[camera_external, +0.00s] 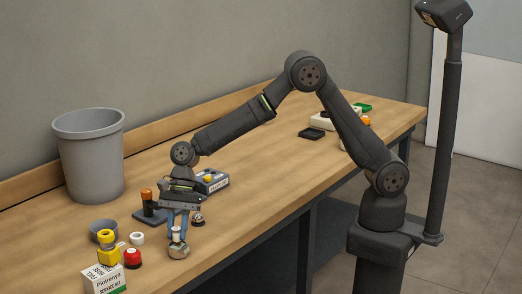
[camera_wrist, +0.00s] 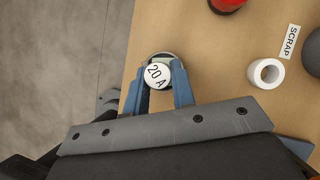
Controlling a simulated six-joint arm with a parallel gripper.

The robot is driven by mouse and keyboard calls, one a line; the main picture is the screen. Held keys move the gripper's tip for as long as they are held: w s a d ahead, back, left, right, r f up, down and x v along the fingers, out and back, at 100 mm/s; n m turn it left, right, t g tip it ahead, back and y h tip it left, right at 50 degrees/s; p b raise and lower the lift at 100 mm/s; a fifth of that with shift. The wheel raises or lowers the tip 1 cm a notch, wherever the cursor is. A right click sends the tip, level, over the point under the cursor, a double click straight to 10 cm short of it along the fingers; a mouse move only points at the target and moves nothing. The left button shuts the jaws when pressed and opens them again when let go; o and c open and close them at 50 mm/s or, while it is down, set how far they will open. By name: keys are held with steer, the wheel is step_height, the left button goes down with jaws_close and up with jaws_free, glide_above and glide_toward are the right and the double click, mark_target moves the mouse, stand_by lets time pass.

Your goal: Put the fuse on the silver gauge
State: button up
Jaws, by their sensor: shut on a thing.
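The fuse (camera_wrist: 157,74) is a small white round piece marked "20 A". My gripper (camera_wrist: 160,82) has its blue fingers shut on it. In the external view the fuse (camera_external: 176,234) shows white between the fingertips of my gripper (camera_external: 177,232), which points down. The silver gauge (camera_external: 179,251) is a round metallic piece on the table near the front edge, directly below the fuse. I cannot tell whether the fuse touches the gauge.
A red-topped piece (camera_external: 132,259), a yellow piece (camera_external: 107,248), a white ring (camera_external: 137,238) and a grey bowl (camera_external: 103,229) stand to the left. A "SCRAP" label (camera_wrist: 289,42) lies near the ring. A dark block with an orange-topped cylinder (camera_external: 148,207) is behind. A large grey bin (camera_external: 90,155) stands farther back.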

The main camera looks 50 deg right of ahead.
steer(key=shift+f, duration=0.15)
steer(key=o, duration=1)
steer(key=shift+c, duration=0.2)
steer(key=shift+r, duration=0.2)
steer(key=v, duration=1.2)
